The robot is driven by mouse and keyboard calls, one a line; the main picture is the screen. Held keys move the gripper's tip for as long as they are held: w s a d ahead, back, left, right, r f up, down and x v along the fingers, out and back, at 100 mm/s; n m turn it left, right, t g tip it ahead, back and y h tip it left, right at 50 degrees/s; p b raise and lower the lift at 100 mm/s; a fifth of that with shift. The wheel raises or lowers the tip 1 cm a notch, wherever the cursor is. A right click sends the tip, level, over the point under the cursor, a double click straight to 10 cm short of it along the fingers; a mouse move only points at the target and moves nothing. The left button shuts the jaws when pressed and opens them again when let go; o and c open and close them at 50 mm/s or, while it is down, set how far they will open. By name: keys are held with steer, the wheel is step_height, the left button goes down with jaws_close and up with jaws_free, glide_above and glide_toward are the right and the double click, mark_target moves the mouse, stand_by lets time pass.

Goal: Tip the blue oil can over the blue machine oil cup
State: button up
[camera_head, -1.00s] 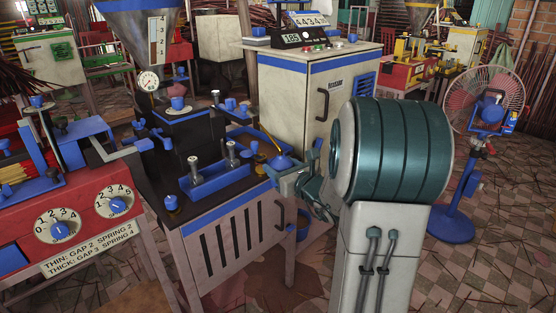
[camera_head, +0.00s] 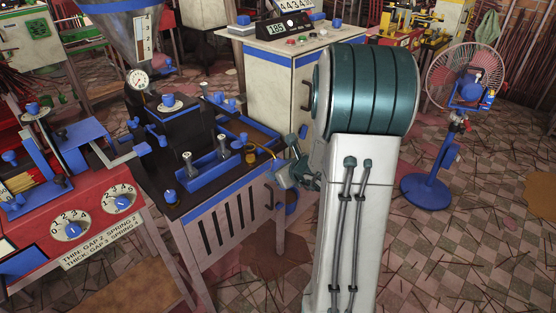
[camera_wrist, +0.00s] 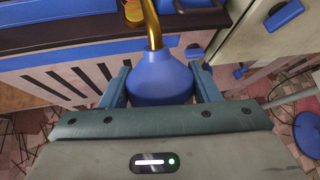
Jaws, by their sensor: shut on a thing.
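The blue oil can (camera_wrist: 160,78) is a blue cone with a brass spout (camera_wrist: 152,24). My gripper (camera_wrist: 160,90) is shut on it, one finger on each side. In the head view, my gripper (camera_head: 287,174) is at the right edge of the blue machine, and the can is tipped left, partly hidden by my gripper. The spout (camera_head: 268,150) curves over the machine's edge. A small amber cup (camera_head: 251,156), apparently the oil cup, is close by the spout's end. It also shows in the wrist view (camera_wrist: 133,11). I see no oil flowing.
The blue machine (camera_head: 228,225) has a blue tray and several knobs. A white cabinet (camera_head: 270,85) stands behind it. A red machine (camera_head: 90,225) stands at left. A blue fan (camera_head: 430,188) stands at right. The tiled floor before the fan is mostly clear, with scattered sticks.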

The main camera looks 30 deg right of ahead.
steer(key=shift+r, duration=0.1)
stand_by(0.6)
steer(key=shift+s+r+g+p, duration=0.15)
steer(key=shift+g+p, duration=0.25)
steer(key=shift+p, duration=0.35)
steer(key=shift+s+d, duration=0.1)
steer(key=shift+h+p, duration=0.3)
stand_by(0.7)
steer(key=shift+r+g+p, duration=0.4)
steer(key=shift+r+p, duration=0.05)
steer(key=shift+p, duration=0.35)
steer(key=shift+r, duration=0.1)
steer(key=shift+s+p, duration=0.1)
steer(key=shift+p, duration=0.2)
